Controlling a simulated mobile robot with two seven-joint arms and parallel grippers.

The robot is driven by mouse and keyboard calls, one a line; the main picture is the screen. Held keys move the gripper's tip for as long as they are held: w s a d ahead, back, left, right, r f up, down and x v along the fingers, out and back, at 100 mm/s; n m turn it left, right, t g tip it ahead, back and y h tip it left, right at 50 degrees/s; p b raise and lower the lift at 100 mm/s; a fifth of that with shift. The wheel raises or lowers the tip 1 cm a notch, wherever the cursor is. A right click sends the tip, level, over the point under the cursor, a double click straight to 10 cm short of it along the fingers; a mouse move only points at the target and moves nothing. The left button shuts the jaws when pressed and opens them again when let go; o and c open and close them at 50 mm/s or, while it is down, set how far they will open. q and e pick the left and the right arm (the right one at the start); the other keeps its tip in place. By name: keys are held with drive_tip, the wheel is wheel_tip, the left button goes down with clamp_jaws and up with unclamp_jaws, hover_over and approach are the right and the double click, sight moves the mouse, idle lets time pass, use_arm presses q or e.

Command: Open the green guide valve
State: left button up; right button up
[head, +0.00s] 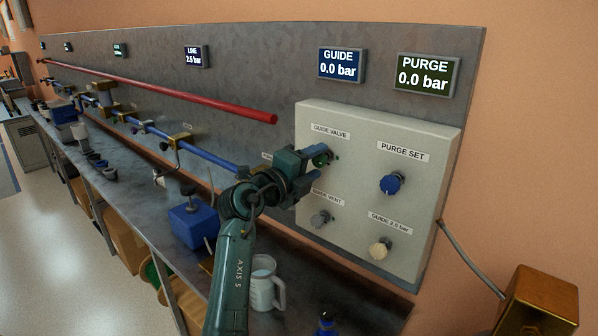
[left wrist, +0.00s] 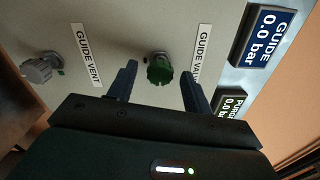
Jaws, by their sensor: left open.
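The green guide valve knob (left wrist: 160,70) sits on the pale control panel (head: 375,222) beside the label GUIDE VALVE. In the head view the knob (head: 321,158) is partly covered by my left gripper (head: 316,166). In the left wrist view my left gripper (left wrist: 160,85) is open, with one finger on each side of the knob and gaps visible between them. I cannot tell how deep the fingers reach around it. The guide display (head: 341,65) reads 0.0 bar. My right gripper is not in view.
The panel also has a blue purge set knob (head: 390,184), a grey guide vent knob (head: 320,219) and a cream knob (head: 380,248). The purge display (head: 426,76) reads 0.0 bar. A red pipe (head: 180,94) runs along the wall. A white mug (head: 263,286) stands on the bench below my arm.

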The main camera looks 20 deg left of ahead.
use_arm(q)
drive_tip(key=b+v, duration=0.1)
drive_tip(key=v, duration=1.1)
drive_tip(key=shift+s+b, duration=0.35)
drive_tip(key=shift+b, duration=0.05)
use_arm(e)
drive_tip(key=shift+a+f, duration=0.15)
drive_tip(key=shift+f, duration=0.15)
use_arm(q)
drive_tip(key=shift+a, duration=0.15)
